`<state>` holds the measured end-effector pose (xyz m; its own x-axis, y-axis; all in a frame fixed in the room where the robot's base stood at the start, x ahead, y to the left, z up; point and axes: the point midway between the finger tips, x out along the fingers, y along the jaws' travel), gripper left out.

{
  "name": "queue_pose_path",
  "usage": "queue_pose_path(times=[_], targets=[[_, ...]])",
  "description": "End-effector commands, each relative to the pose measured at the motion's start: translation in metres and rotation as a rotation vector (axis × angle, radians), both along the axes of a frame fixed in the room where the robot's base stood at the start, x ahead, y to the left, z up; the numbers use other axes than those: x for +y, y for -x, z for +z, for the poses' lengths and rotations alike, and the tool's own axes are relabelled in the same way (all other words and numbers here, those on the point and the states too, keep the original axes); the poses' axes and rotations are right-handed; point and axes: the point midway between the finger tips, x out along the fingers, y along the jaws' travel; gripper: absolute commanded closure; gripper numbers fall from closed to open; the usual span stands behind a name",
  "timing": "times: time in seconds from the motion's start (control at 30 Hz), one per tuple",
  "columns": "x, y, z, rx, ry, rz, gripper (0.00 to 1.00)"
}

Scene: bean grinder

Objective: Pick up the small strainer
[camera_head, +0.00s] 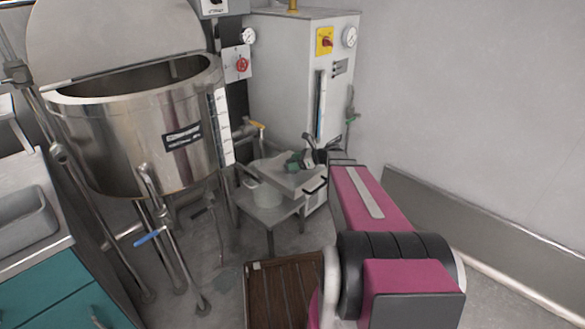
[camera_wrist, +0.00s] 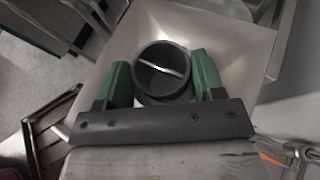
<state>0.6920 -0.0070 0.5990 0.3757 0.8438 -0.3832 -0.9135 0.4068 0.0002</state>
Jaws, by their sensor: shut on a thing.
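The small strainer (camera_wrist: 152,84) shows in the wrist view as a round, dark grey cup with an open top and a light bar across its inside. My gripper (camera_wrist: 163,77) has its green fingers on the left and right sides of it and is shut on it. In the head view my gripper (camera_head: 299,160) is small and far off, over a low grey table by the wall unit. The strainer's underside is hidden, and I cannot tell whether it still touches the surface below.
A large steel kettle (camera_head: 140,135) stands left, and a tall grey cabinet (camera_head: 290,75) stands behind. A brown slatted crate (camera_head: 285,290) is on the floor. A wall closes the right side.

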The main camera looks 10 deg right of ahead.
Motion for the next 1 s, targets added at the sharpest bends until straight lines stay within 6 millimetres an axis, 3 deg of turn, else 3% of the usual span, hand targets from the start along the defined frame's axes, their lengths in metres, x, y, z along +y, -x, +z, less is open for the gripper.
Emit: queue_pose_path(times=[0.27, 0.53, 0.63, 0.73, 0.77, 1.0], targets=[[0.0, 0.0, 0.011, 0.0, -0.001, 0.0, 0.63], [0.0, 0.001, 0.044, -0.002, 0.0, 0.0, 0.63], [0.01, 0.023, 0.054, -0.001, -0.001, 0.002, 0.64], [0.017, 0.04, 0.065, 0.001, -0.002, 0.004, 0.76], [0.02, 0.045, 0.068, 0.001, -0.003, 0.003, 1.0], [0.036, 0.083, 0.093, 0.0, -0.001, 0.003, 1.0]])
